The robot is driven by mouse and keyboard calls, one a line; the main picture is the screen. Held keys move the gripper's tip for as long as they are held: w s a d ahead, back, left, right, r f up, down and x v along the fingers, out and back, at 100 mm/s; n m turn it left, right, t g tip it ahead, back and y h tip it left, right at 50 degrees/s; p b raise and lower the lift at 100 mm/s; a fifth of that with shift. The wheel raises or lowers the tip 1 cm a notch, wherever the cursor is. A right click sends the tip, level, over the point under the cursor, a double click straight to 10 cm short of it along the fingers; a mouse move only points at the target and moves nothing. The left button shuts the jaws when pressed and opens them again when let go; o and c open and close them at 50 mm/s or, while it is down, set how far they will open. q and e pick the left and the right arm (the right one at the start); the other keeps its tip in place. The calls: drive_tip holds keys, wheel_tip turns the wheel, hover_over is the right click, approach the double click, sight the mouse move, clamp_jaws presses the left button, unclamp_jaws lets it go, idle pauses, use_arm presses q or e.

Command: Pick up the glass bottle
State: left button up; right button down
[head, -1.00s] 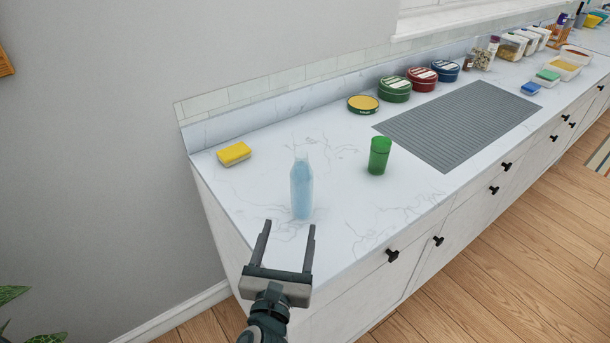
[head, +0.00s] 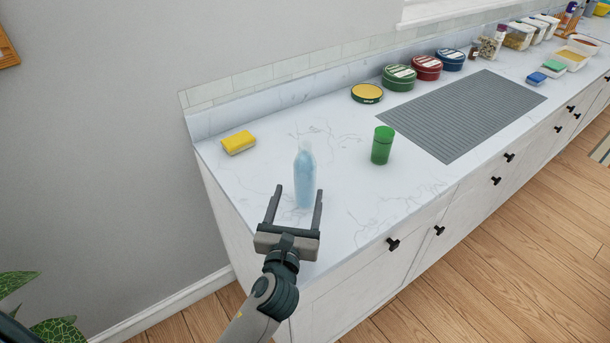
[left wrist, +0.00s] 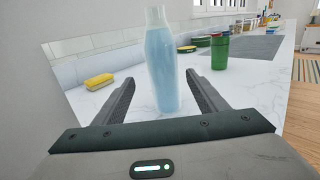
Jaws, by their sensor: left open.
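The glass bottle (head: 305,178) is clear with a light blue body and stands upright near the counter's left end. In the left wrist view the bottle (left wrist: 161,68) stands ahead, between the lines of the two fingers. My left gripper (head: 296,190) is open, with its fingers pointing at the bottle and their tips at either side of its lower part. It also shows in the left wrist view (left wrist: 160,88), with nothing held. I cannot tell whether a finger touches the bottle. My right gripper is not in view.
A green cup (head: 382,146) stands to the right of the bottle. A yellow sponge (head: 239,142) lies behind it to the left. Round tins (head: 398,78) line the back near a grey ribbed mat (head: 464,114). The marble counter around the bottle is mostly clear.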

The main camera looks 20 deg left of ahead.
sight(301, 186)
use_arm(q)
drive_tip(key=shift+w+a+p, duration=0.2)
drive_tip(key=shift+w+p, duration=0.05)
drive_tip(key=shift+w, duration=1.1)
drive_tip(key=shift+w+a+p, duration=0.15)
drive_tip(key=shift+w+p, duration=0.1)
drive_tip(key=shift+w, duration=1.05)
drive_tip(key=shift+w, duration=0.4)
drive_tip(key=shift+w+f+p, duration=0.1)
drive_tip(key=shift+w+p, duration=0.75)
drive_tip(key=shift+w, duration=1.35)
drive_tip(key=shift+c, duration=0.2)
drive_tip(key=c, duration=1.5)
